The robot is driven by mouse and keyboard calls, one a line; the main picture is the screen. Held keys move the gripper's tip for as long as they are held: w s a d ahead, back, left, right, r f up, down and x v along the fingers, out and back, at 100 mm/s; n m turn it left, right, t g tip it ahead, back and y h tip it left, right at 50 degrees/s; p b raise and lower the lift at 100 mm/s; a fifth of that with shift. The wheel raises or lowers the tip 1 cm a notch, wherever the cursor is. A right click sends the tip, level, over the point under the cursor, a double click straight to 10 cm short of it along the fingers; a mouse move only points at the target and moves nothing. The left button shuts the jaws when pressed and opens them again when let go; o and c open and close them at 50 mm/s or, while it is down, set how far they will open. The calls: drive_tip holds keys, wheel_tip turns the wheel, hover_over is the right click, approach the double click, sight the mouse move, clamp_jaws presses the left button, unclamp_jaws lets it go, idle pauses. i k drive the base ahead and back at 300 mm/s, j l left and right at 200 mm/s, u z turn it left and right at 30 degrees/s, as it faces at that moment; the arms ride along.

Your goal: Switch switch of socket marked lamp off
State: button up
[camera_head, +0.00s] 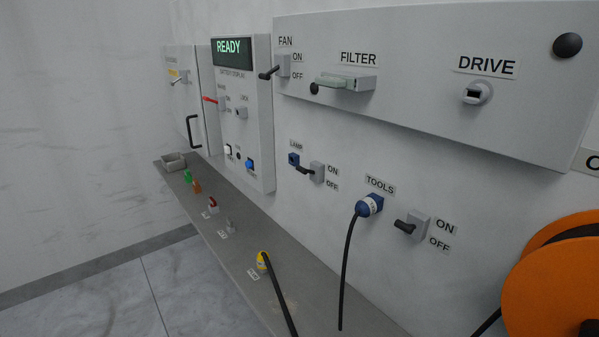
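The ON label (333,171) is above the OFF label (332,187), both right of the switch. I cannot tell from this angle which label the lever stands at. My gripper is not in view.
The TOOLS socket (372,202) holds a blue plug with a hanging black cable. Its switch (418,224) is to the right. A grey ledge (250,225) below carries small items and a yellow plug (263,261). An orange reel (545,285) stands at right.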

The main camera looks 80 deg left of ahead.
sight(298, 167)
drive_tip(key=k+u, duration=0.1)
drive_tip(key=u, duration=1.95)
